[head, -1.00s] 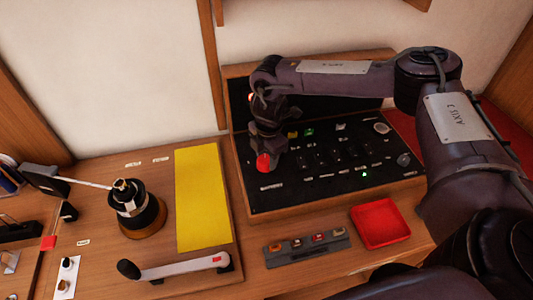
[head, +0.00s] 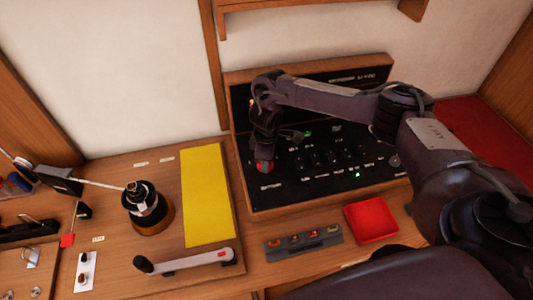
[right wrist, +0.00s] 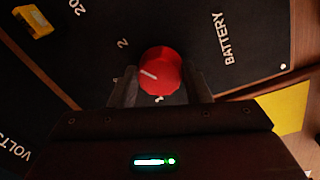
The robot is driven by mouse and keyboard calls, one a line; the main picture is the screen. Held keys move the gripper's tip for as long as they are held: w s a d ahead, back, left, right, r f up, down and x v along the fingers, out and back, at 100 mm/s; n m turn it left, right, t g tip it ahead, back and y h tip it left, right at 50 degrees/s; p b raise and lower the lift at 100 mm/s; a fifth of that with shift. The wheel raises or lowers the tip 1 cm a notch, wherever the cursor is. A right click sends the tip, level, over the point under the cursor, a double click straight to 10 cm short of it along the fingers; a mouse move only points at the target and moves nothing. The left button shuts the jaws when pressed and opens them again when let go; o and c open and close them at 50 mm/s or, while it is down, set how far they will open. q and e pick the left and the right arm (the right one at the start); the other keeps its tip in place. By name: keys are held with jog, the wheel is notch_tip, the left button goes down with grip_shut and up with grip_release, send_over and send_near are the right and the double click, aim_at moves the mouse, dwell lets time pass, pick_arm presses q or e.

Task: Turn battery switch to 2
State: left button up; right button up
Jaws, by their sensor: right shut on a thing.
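The battery switch is a red round knob (right wrist: 161,70) with a white pointer line, on the black panel (right wrist: 90,75). In the right wrist view, the line points left, between the "2" mark (right wrist: 122,43) and a mark partly hidden by the left finger. The "1" mark (right wrist: 159,99) is below the knob, and the "BATTERY" label (right wrist: 229,38) is to its right. My right gripper (right wrist: 161,84) has a finger on either side of the knob and is shut on it. My left gripper is out of view.
A winch (head: 147,207) with a rope, a yellow mat (head: 206,195) and a crank handle (head: 185,263) lie left of the panel. A red tray (head: 371,222) and a grey fuse strip (head: 303,242) are in front of it. A shelf (head: 310,5) hangs above.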

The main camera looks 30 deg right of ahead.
jog(key=shift+m, duration=0.4)
jog(key=shift+p, duration=0.3)
jog(key=o, duration=1)
notch_tip(320, 180, up, 7)
jog(key=shift+a, duration=0.15)
jog(key=shift+s+r, duration=0.15)
jog(key=shift+r, duration=0.3)
jog(key=shift+f, duration=0.1)
